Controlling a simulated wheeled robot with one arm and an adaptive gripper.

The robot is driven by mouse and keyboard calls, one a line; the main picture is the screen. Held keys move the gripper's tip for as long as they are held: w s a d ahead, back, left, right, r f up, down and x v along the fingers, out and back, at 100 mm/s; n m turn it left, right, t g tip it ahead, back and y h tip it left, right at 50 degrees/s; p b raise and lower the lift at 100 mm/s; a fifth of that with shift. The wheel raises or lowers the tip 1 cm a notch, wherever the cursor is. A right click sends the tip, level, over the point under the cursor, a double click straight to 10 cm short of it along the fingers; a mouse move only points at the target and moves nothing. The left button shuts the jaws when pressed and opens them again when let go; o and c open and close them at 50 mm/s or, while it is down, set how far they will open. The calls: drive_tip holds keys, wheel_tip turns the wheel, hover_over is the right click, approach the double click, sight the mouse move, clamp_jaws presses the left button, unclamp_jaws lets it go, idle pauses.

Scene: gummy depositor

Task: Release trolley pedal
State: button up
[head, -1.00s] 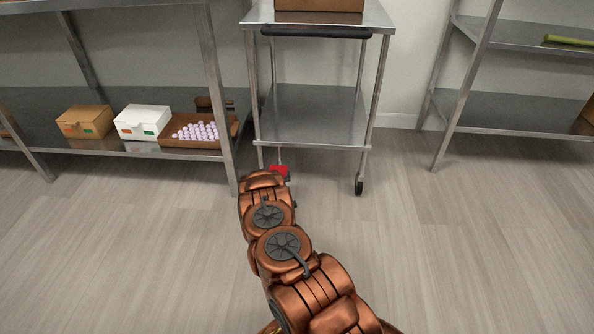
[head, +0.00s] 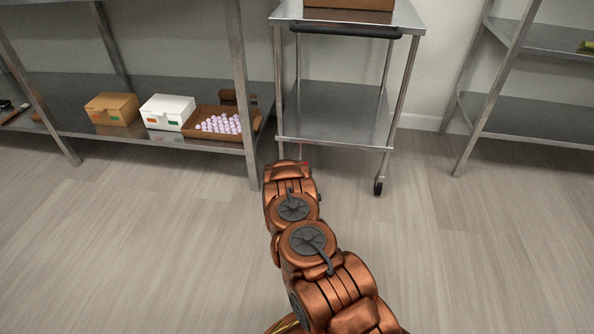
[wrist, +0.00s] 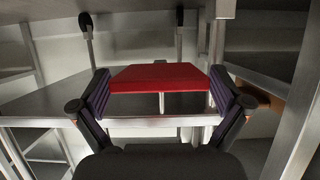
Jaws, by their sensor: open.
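The trolley (head: 335,112) stands beyond my arm, a metal frame with two shelves, a dark handle and casters. Its red pedal (wrist: 158,78) fills the middle of the wrist view as a flat red plate on a thin stem. My gripper (wrist: 160,88) is open, with one finger on each side of the pedal. I cannot tell whether the fingers touch it. In the head view only a sliver of the red pedal (head: 306,164) shows past my arm, and my fingers are hidden.
A brown box (head: 350,4) sits on the trolley's top shelf. A metal rack (head: 245,100) on the left holds a tan box (head: 112,109), a white box (head: 168,111) and a tray of pale balls (head: 190,127). Another rack (head: 535,118) stands right. Floor is clear right of my arm.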

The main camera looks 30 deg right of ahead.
drive_tip(key=v, duration=1.2)
idle(0.4)
drive_tip(key=shift+w, duration=0.1)
idle(0.4)
